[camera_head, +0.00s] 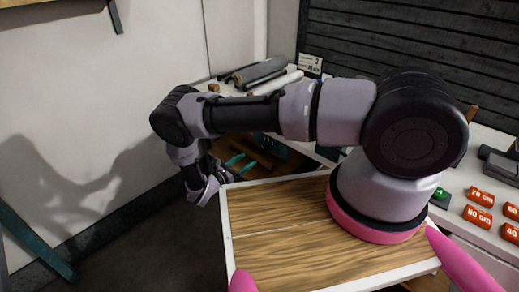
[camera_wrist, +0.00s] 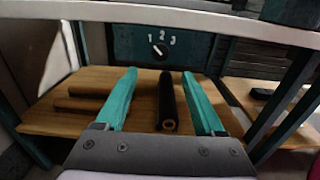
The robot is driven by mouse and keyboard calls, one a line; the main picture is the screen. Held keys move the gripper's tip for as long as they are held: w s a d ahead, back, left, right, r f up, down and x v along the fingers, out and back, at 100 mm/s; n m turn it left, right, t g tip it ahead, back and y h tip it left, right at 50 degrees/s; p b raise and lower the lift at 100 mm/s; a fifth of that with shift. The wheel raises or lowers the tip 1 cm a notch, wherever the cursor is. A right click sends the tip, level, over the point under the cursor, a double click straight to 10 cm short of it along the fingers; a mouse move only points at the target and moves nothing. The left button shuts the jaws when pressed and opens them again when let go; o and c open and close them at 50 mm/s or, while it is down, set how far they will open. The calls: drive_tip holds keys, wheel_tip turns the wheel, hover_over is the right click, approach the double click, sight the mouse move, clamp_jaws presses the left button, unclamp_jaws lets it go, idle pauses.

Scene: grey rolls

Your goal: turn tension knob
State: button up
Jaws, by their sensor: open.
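The small round tension knob (camera_wrist: 159,50) is on a dark teal panel (camera_wrist: 128,46) below the numerals 1, 2 and 3. It has a light mark that seems to tilt up and left; its exact setting is too small to tell. My gripper (camera_wrist: 158,75) has its two teal fingers spread wide apart, with nothing between them touching. In the wrist view the knob lies ahead, between and above the fingertips, apart from them. In the head view my gripper (camera_head: 238,163) reaches low beside the workbench; the knob cannot be made out there.
A wooden shelf (camera_wrist: 60,126) below the panel holds a dark roll (camera_wrist: 167,100) and brown rolls (camera_wrist: 85,105). Teal legs flank the shelf. Grey rolls (camera_head: 260,70) lie on the bench top. Orange length markers (camera_head: 480,196) and a green button (camera_head: 441,193) are at right.

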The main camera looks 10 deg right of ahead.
sight(263, 148)
drive_tip(key=x, duration=0.9)
drive_tip(key=shift+w+d, duration=0.1)
drive_tip(key=shift+c, duration=0.3)
clamp_jaws()
